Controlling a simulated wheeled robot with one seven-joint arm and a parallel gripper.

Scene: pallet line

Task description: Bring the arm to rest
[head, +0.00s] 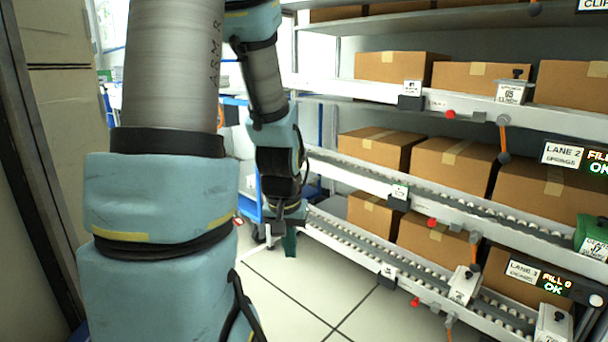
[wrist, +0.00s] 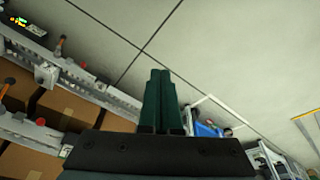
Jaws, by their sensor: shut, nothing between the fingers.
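My arm fills the left and centre of the head view. My gripper (head: 289,243) hangs at its end, beyond the forearm and pointing down over the floor, left of the rack. In the wrist view my gripper (wrist: 160,85) shows two dark green fingers pressed side by side. It is shut and holds nothing. The fingers have bare floor behind them and touch nothing that I can see.
A flow rack with roller lanes (head: 365,262) and cardboard boxes (head: 376,150) stands along the right. Tiled floor (head: 300,285) is clear in front of it. A blue cart (head: 250,195) stands behind my arm. A dark frame edges the left.

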